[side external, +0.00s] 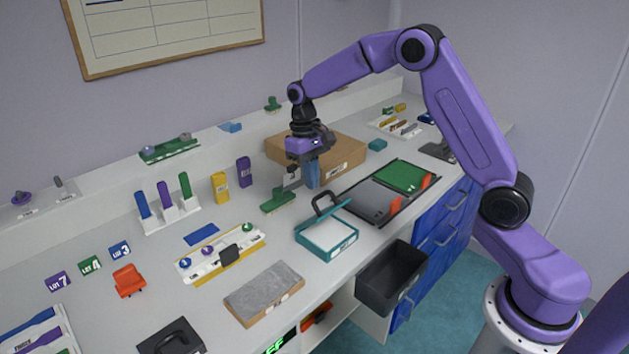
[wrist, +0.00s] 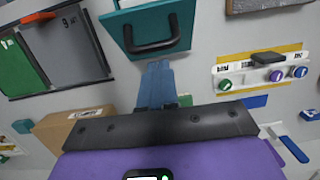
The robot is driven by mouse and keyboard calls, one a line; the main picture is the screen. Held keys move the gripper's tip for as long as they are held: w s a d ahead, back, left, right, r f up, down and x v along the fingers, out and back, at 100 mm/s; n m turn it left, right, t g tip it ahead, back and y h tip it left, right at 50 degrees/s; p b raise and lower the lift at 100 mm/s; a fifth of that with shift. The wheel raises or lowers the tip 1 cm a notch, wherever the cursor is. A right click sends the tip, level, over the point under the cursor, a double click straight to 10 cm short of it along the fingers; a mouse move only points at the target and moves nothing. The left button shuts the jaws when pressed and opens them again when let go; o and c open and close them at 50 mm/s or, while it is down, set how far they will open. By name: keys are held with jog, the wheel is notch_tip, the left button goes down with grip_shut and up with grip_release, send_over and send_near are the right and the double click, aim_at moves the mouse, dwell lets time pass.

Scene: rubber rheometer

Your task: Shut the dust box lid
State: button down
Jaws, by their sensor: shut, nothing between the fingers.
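The dust box (side external: 327,250) is a teal box with a pale inside, standing on the bench. Its teal lid (wrist: 172,12) with a black handle (wrist: 153,46) is tilted up at the box's back edge, so the box stands open; the handle also shows in the side view (side external: 322,203). My gripper (side external: 312,185) points down above the bench, behind the dust box and apart from it. Its blue fingers (wrist: 155,85) are shut and empty, close to the handle in the wrist view. The hinge is hard to make out.
A cardboard box (side external: 345,150) stands behind my gripper. A dark tray with grey and green panels (side external: 372,200) lies right of the dust box. A green clamp-like piece (side external: 278,201) and a white strip with knobs (side external: 215,256) lie left. A grey slab (side external: 262,290) lies in front.

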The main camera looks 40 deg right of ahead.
aim_at(325, 212)
jog(key=shift+s+f, duration=0.35)
jog(key=shift+s, duration=0.15)
jog(key=shift+s, duration=0.1)
jog(key=shift+s+t, duration=0.25)
jog(key=shift+t, duration=0.05)
jog(key=shift+s+f+t, duration=0.1)
jog(key=shift+s+t, duration=0.2)
jog(key=shift+s, duration=0.05)
jog(key=shift+s+f+t, duration=0.2)
jog(key=shift+s+t, duration=0.3)
jog(key=shift+s, duration=0.1)
jog(key=shift+s+f+t, duration=0.15)
jog(key=shift+s+t, duration=0.35)
jog(key=shift+s, duration=0.05)
jog(key=shift+s+f, duration=0.95)
jog(key=shift+s, duration=0.35)
jog(key=shift+s+f, duration=0.95)
jog(key=shift+s, duration=0.3)
